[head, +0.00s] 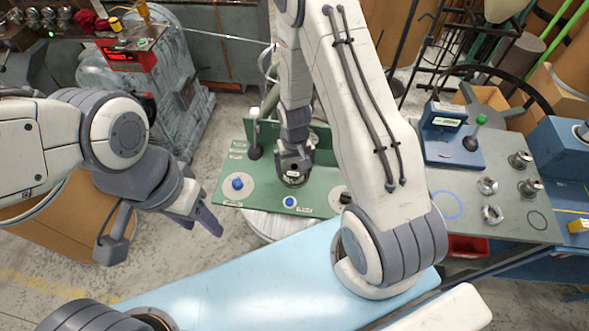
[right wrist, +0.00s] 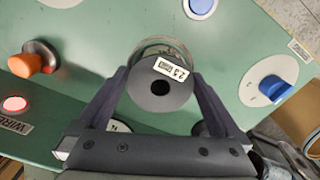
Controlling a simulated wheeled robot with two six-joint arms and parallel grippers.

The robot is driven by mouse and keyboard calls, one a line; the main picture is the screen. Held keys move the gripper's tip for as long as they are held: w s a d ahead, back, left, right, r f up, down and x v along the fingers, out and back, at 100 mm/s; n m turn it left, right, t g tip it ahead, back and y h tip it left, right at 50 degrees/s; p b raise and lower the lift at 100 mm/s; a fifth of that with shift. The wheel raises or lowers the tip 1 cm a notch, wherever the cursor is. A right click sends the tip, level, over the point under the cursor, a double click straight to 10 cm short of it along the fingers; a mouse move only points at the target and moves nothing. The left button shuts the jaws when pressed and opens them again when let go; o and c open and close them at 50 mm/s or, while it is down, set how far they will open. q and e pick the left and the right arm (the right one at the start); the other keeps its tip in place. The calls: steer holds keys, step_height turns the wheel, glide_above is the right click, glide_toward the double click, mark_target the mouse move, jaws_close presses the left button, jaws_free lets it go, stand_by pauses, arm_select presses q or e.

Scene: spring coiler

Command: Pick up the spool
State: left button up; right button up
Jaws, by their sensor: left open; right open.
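The spool is a dark grey disc (right wrist: 160,90) with a centre hole and a white label, over a paler round part on the green panel. My right gripper (right wrist: 160,76) is open, with one finger on each side of the spool. Whether the fingers touch it cannot be told. In the head view my right gripper (head: 293,163) points down at the panel and mostly hides the spool. My left gripper (head: 208,220) is open and empty, left of the panel and away from it.
A grey-green bench (head: 480,228) at right holds several metal fittings (head: 487,185), rings and a blue device (head: 449,140).

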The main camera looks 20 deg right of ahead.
steer(key=c, duration=1.3)
steer(key=shift+o, duration=0.2)
steer(key=shift+r, duration=0.15)
